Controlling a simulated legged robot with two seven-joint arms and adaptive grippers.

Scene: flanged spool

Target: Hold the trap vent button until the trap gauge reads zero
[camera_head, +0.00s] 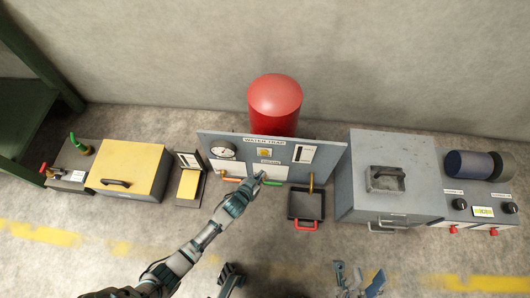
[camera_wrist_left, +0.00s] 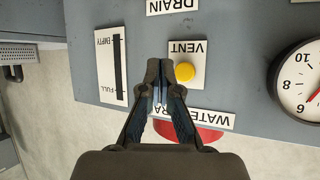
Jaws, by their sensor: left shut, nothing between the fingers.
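The yellow vent button (camera_wrist_left: 184,72) sits on its white VENT plate on the water trap panel (camera_head: 275,178). It also shows small in the head view (camera_head: 264,153). My left gripper (camera_wrist_left: 160,66) is shut and empty, and its fingertips lie just beside the button in the left wrist picture; I cannot tell whether they touch the panel. In the head view, my left gripper (camera_head: 257,177) is in front of the panel's lower middle. The trap gauge (camera_head: 222,149) is at the panel's left; in the left wrist view the gauge (camera_wrist_left: 302,82) is cut off, with no clear reading.
A level strip marked EMPTY and FULL (camera_wrist_left: 117,65) is beside the vent plate. An orange handle (camera_head: 231,180) and a black tray with a red handle (camera_head: 306,204) are low by the panel. A red tank (camera_head: 275,97) stands behind. A grey cabinet (camera_head: 392,150) is at right.

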